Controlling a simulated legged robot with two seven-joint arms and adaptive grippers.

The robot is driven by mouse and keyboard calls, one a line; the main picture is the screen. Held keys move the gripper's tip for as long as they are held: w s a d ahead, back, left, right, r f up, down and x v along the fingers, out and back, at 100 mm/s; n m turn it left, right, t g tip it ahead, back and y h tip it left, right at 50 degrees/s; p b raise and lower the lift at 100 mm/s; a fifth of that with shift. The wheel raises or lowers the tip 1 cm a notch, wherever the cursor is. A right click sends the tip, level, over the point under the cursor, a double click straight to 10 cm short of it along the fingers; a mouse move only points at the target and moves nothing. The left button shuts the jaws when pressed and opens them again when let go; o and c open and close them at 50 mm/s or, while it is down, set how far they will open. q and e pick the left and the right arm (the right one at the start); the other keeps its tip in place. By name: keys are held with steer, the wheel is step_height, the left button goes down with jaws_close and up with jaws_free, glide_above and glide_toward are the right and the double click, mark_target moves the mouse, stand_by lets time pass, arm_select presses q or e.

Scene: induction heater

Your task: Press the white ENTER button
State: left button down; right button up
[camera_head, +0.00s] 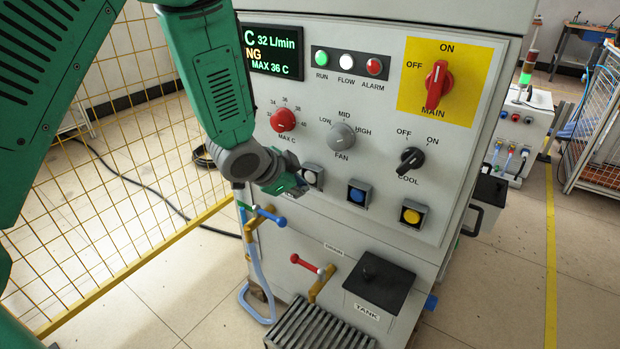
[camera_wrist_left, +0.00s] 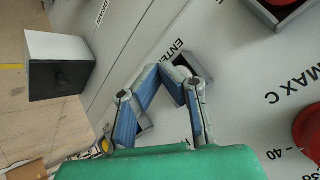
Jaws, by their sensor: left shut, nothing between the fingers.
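I cannot tell whether the fingertips touch the button. My right gripper is not in view.
A blue button (camera_head: 357,195) and a yellow button (camera_head: 411,215) are to the right. The red MAX C knob (camera_head: 283,120) and grey FAN knob (camera_head: 341,136) are above. Below are a blue-handled valve (camera_head: 270,216) and a black-topped tank (camera_head: 379,282).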

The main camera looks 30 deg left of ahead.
arm_select(q)
steer(key=shift+w+r+p, duration=0.1)
steer(key=shift+w+p, duration=0.25)
steer(key=shift+w+d+p, duration=0.1)
steer(key=shift+w+p, duration=0.2)
steer(key=shift+w, duration=0.25)
stand_by(0.7)
stand_by(0.3)
steer(key=shift+s, duration=0.9)
steer(key=shift+s+a, duration=0.15)
steer(key=shift+s, duration=1.15)
steer(key=shift+s+a, duration=0.1)
steer(key=shift+s, duration=1.15)
